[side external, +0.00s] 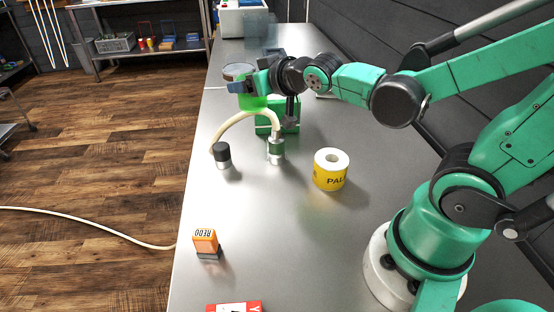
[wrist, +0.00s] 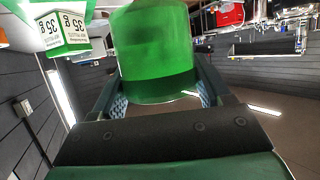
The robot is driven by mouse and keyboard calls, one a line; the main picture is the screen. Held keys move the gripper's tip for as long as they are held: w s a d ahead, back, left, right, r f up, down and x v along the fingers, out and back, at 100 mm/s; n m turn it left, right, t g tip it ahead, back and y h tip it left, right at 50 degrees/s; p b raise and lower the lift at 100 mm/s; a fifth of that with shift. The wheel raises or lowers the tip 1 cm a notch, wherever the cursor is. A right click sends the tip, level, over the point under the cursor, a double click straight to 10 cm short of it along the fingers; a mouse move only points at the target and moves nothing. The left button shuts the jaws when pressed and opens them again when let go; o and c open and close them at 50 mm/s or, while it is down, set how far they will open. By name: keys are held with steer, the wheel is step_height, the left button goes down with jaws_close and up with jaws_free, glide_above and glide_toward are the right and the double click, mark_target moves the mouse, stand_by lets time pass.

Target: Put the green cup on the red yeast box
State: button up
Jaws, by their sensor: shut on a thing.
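The green cup (wrist: 155,60) is between the two fingers of my gripper (wrist: 162,92) in the wrist view. My gripper is shut on it. In the side view the cup shows as a bright translucent green patch (side external: 253,103) beside my gripper (side external: 240,88), over the far part of the bench. It appears held above the surface; the exact gap is hard to tell. A red box with white (side external: 234,307), likely the red yeast box, is cut off by the bottom edge of the side view, far from my gripper.
A green box (side external: 286,127) stands behind the hose (side external: 240,117) and its fittings. A yellow label roll (side external: 331,174) and an orange block (side external: 205,240) stand nearer on the metal bench. Bare bench lies between the hose and the orange block.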

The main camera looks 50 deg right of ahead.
steer(key=d+m+g+h, duration=0.6)
steer(key=d+m+h, duration=0.3)
steer(key=d, duration=0.8)
steer(key=s+d+r+m+g+h, duration=0.1)
steer(key=s+d+r+m+g, duration=0.1)
steer(key=s+d+m+g, duration=0.1)
steer(key=s+d+r+m+g, duration=0.2)
steer(key=s+d+m+g, duration=0.2)
steer(key=d, duration=0.6)
steer(key=m+g, duration=0.2)
steer(key=g, duration=0.1)
steer(key=shift+s+d+r+h, duration=0.2)
steer(key=shift+r+h, duration=0.1)
steer(key=shift+h, duration=0.1)
steer(key=shift+f, duration=0.15)
step_height(320, 180, down, 19)
steer(key=shift+f, duration=0.2)
steer(key=o, duration=1.2)
steer(key=shift+f, duration=0.1)
steer(key=shift+o, duration=0.2)
steer(key=shift+f, duration=0.1)
